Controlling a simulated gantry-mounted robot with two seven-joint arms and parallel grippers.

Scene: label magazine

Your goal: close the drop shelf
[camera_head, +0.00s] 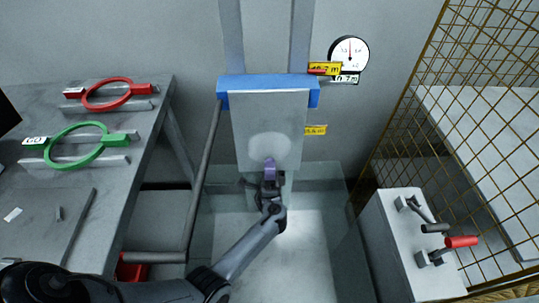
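A pale grey panel (268,120) under a blue bar (268,83) is at the middle of the head view, in front of two vertical rails. It is probably the drop shelf; I cannot tell for sure. A small purple piece (269,168) shows at its lower edge. My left gripper (267,180) is at that lower edge, right at the purple piece. Its fingers are small and dark, so I cannot tell whether they are shut on it. My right gripper is out of view.
A grey table with a red ring (108,95) and a green ring (77,145) stands at the left. A grey box (405,240) with levers, one red-handled (460,241), and a yellow mesh fence (440,120) are at the right. A round gauge (348,52) is on the back wall.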

